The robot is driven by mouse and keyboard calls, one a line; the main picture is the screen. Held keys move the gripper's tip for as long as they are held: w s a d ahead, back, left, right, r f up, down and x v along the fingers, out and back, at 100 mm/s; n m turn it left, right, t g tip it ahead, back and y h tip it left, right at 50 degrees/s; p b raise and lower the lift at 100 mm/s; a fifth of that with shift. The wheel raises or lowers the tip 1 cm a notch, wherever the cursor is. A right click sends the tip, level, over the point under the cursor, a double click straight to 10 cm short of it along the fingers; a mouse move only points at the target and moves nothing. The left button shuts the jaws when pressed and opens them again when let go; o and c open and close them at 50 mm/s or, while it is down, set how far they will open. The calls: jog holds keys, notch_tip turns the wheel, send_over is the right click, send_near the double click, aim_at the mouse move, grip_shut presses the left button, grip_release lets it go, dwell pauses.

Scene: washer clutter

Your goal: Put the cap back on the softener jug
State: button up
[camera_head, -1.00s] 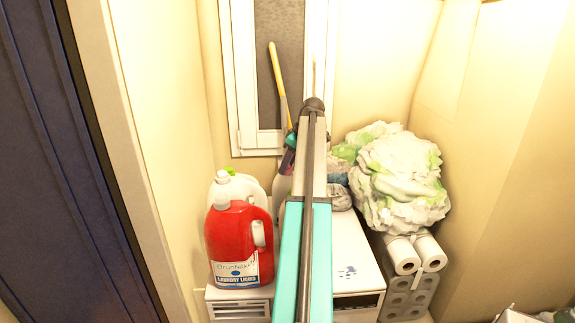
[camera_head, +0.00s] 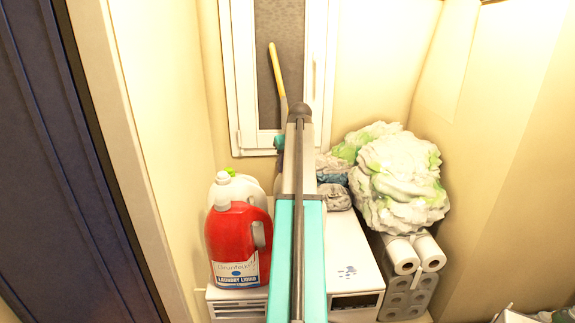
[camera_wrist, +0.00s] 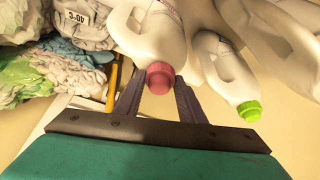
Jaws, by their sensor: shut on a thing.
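In the wrist view, my gripper (camera_wrist: 159,88) has its two dark fingers on either side of a pink-red cap (camera_wrist: 160,78) and is shut on it. The cap is at the mouth of a white jug (camera_wrist: 150,30), which I take to be the softener jug. The two line up and look to be touching, but I cannot tell whether the cap is seated. In the head view my arm hides this jug, the cap and the fingertips.
A white jug with a green cap (camera_wrist: 248,110) stands beside it. A red laundry-liquid jug (camera_head: 232,245) stands at the cabinet's front left. Crumpled white-green bundles (camera_head: 400,180) and paper rolls (camera_head: 403,254) are on the right. A yellow handle (camera_head: 276,70) leans at the window.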

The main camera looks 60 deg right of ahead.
jog(key=shift+m+g+h+p, duration=0.2)
jog(key=shift+m+g+h, duration=0.15)
jog(key=shift+m, duration=0.8)
jog(key=shift+m+g+h+p, duration=0.25)
jog(key=shift+m+g, duration=0.1)
jog(key=shift+m, duration=0.8)
jog(key=o, duration=1.3)
jog(key=shift+c, duration=0.2)
